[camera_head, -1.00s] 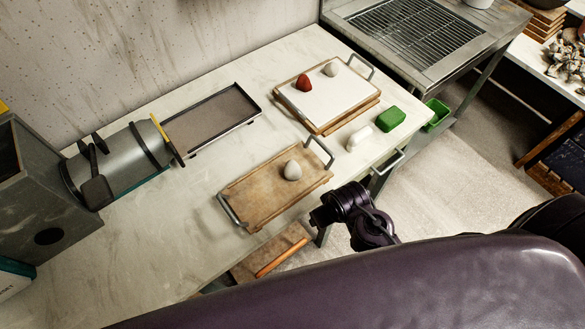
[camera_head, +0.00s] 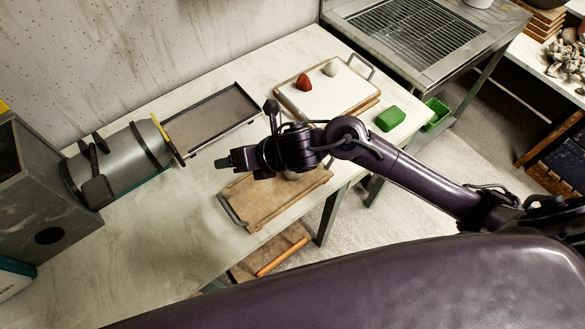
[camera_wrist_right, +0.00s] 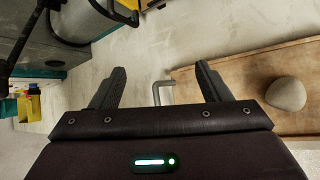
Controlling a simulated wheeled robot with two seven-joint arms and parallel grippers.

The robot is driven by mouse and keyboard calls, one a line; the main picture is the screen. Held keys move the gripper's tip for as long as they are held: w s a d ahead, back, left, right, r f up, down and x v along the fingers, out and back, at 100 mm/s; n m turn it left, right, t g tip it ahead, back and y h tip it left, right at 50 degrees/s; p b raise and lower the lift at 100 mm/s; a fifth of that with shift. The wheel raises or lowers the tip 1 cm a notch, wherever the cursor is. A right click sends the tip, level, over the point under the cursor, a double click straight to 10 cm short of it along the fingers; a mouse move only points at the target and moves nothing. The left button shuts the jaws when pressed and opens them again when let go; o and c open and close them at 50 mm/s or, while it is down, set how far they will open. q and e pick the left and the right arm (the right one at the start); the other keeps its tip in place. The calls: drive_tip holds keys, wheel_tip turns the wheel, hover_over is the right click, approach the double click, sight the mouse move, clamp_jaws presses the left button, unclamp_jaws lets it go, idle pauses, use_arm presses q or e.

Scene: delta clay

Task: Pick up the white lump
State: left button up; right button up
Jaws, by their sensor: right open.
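My right gripper (camera_head: 246,136) is open and empty, above the table just left of the wooden board (camera_head: 250,207). In the wrist view its two fingers (camera_wrist_right: 158,80) are spread with nothing between them. A pale grey lump (camera_wrist_right: 286,94) sits on the wooden board, right of the fingers; in the head view my arm mostly hides it. Another pale lump (camera_head: 330,68) sits on the white board (camera_head: 335,92) at the back. The white block seen earlier beside the green block (camera_head: 389,118) is now hidden behind my arm. My left gripper is not in view.
A red lump (camera_head: 304,82) sits on the white board. A dark-rimmed tray (camera_head: 208,118) and a grey roller machine (camera_head: 122,158) stand at the left. The board's metal handle (camera_head: 231,212) sticks up near my gripper. The table's front left is clear.

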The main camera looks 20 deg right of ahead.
drive_tip(key=d+f+n+g, duration=0.1)
drive_tip(key=d+n+g, duration=0.1)
drive_tip(key=d+n, duration=0.3)
drive_tip(key=d+f+n+g+h, duration=0.1)
drive_tip(key=d+f+n, duration=0.1)
drive_tip(key=d+n, duration=0.3)
drive_tip(key=d+f+n+g+h, duration=0.1)
drive_tip(key=d+n+g, duration=0.1)
drive_tip(key=d+n, duration=0.3)
drive_tip(key=shift+w+d+f+n+g, duration=0.2)
drive_tip(key=shift+d+n+g, duration=0.1)
drive_tip(key=shift+d, duration=0.2)
drive_tip(key=shift+p+x, duration=0.5)
drive_tip(key=shift+x, duration=0.45)
drive_tip(key=shift+a+f+p, duration=0.2)
drive_tip(key=shift+f+p, duration=0.15)
drive_tip(key=p+x, duration=0.1)
drive_tip(key=x, duration=0.2)
drive_tip(key=shift+w+a+f+p, duration=0.1)
drive_tip(key=shift+w+f+p, duration=0.05)
drive_tip(key=shift+f+p, duration=0.15)
drive_tip(key=shift+w+a+f, duration=0.1)
drive_tip(key=shift+a+f, duration=0.05)
drive_tip(key=shift+f, duration=0.3)
drive_tip(key=c, duration=1.1)
drive_tip(key=shift+r, duration=0.15)
drive_tip(key=shift+c, duration=0.2)
